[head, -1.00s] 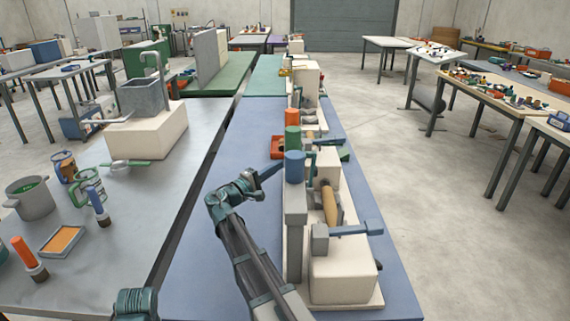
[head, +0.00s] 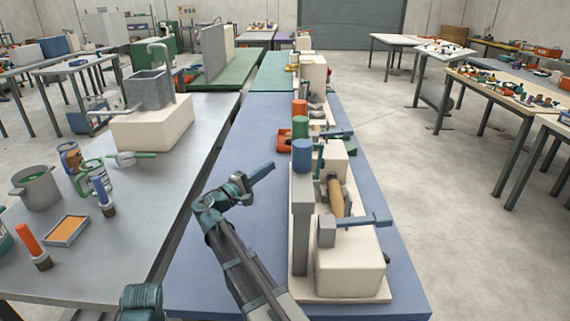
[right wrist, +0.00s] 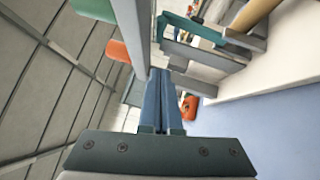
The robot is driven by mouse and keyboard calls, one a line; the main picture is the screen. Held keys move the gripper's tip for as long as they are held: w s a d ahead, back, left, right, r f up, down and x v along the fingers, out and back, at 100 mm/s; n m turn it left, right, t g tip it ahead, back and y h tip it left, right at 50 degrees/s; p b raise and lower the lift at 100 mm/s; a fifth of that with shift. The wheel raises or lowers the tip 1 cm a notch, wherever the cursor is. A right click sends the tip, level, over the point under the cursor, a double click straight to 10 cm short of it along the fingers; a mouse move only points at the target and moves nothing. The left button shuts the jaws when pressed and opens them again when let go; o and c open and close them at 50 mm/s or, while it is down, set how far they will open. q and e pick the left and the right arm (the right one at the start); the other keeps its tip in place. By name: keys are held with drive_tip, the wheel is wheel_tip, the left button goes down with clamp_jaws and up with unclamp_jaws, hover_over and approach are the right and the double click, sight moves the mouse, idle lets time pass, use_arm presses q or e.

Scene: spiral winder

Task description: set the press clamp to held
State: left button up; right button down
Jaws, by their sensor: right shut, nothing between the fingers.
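The spiral winder stands on the blue table, with a cream block (head: 350,268), a tan roll (head: 336,196) and a grey post (head: 301,225) topped by a blue cylinder (head: 302,154). A blue bar (head: 362,221) extends from a grey block on the near end. A teal lever (head: 319,160) stands behind the blue cylinder; a teal bar also shows in the right wrist view (right wrist: 192,28). I cannot tell which part is the press clamp. My right gripper (head: 263,173) is shut and empty, left of the post and apart from it. My left gripper is out of view.
Green (head: 300,127) and orange (head: 299,107) cylinders stand behind the blue one. An orange box (head: 284,140) lies left of them. A grey table (head: 110,240) at left holds a pot, mugs and a tray.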

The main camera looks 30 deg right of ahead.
use_arm(q)
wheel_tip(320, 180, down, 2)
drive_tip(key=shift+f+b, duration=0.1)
drive_tip(key=shift+b, duration=0.45)
use_arm(e)
drive_tip(key=shift+a+f+n+h, duration=0.3)
drive_tip(key=shift+a+f, duration=0.2)
drive_tip(key=shift+f, duration=0.05)
drive_tip(key=shift+w+d, duration=0.1)
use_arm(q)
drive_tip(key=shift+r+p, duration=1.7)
use_arm(e)
drive_tip(key=s+x, duration=0.3)
drive_tip(key=x, duration=0.9)
drive_tip(key=shift+w+d+r, duration=0.3)
drive_tip(key=shift+d+r, duration=0.15)
drive_tip(key=shift+d, duration=0.15)
